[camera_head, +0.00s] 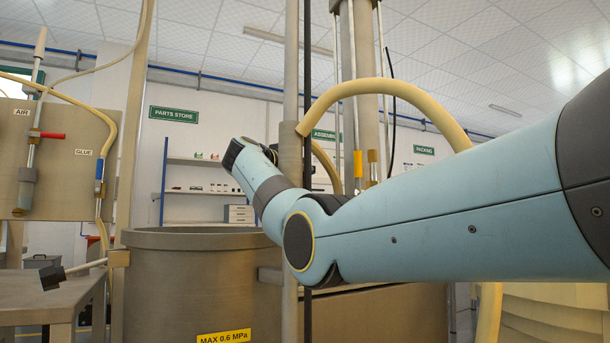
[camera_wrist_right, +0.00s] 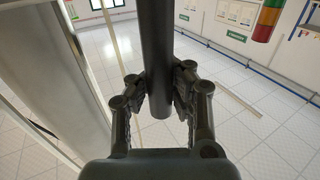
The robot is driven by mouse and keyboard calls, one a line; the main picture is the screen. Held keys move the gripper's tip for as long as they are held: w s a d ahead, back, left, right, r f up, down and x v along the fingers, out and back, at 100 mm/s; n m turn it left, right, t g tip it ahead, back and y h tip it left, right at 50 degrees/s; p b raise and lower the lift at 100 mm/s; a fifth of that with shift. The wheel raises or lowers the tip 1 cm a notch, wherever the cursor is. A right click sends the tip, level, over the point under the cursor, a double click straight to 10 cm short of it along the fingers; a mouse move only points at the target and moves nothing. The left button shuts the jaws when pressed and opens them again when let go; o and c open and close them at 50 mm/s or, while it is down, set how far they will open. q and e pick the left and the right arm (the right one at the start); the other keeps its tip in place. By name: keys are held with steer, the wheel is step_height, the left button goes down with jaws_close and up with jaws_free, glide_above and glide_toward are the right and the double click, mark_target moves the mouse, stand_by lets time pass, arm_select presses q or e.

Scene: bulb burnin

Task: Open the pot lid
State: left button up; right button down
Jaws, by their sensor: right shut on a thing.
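A large grey-brown metal pot (camera_head: 185,285) with a yellow "MAX 0.6 MPa" label stands left of centre in the head view. Its rim (camera_head: 160,238) is seen nearly edge-on, and I cannot make out a lid. My right arm comes in from the right and passes in front of the pot's right side; its gripper is hidden in the head view. In the right wrist view my right gripper (camera_wrist_right: 160,92) is shut on a dark round bar (camera_wrist_right: 157,50), whose free end shows between the fingers. I cannot tell what the bar belongs to. My left gripper is not in view.
A pale rod with a dark block end (camera_head: 50,277) sticks out left of the pot, above a grey table (camera_head: 50,297). A panel with air and glue lines (camera_head: 65,155) stands at left. Vertical posts (camera_head: 290,70) and a thick cream hose (camera_head: 375,88) are near my arm.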

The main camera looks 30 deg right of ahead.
steer(key=c, duration=1.8)
jaws_free()
steer(key=shift+a+f, duration=0.25)
steer(key=shift+f, duration=0.25)
steer(key=o, duration=0.4)
steer(key=shift+s+a+r, duration=0.25)
steer(key=shift+a+r, duration=0.1)
steer(key=shift+r, duration=0.05)
steer(key=shift+o, duration=1.4)
steer(key=shift+d, duration=0.1)
steer(key=shift+d+r, duration=0.1)
steer(key=shift+d, duration=0.05)
steer(key=v, duration=1.2)
steer(key=shift+c, duration=0.3)
